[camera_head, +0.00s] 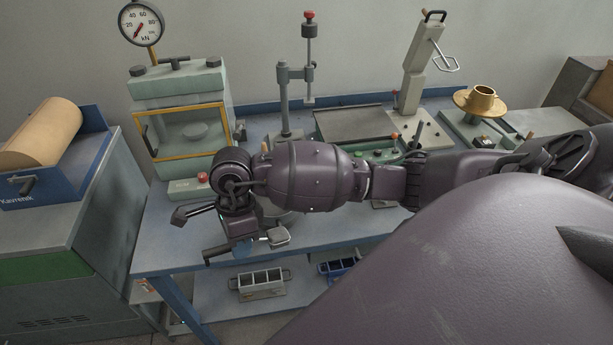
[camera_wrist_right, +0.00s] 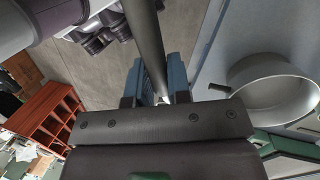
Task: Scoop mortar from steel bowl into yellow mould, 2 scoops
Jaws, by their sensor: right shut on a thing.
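My right gripper (camera_head: 240,246) is low over the left front part of the bench, shut on the dark handle of a scoop. In the wrist view the blue fingertips (camera_wrist_right: 162,84) close around this dark handle (camera_wrist_right: 148,40). A small pale metal scoop end (camera_head: 278,237) shows just right of the gripper. The steel bowl (camera_wrist_right: 262,72) lies to the right of the fingers in the wrist view; in the head view it is mostly hidden by my right arm. I cannot tell how much mortar is in it. My left gripper is not in view.
A green press with a yellow-framed window (camera_head: 190,130) stands behind the gripper. A stand with a vertical rod (camera_head: 286,105) and a tall grey lever device (camera_head: 418,70) stand farther back. Grey (camera_head: 262,285) and blue (camera_head: 338,267) moulds sit on the lower shelf.

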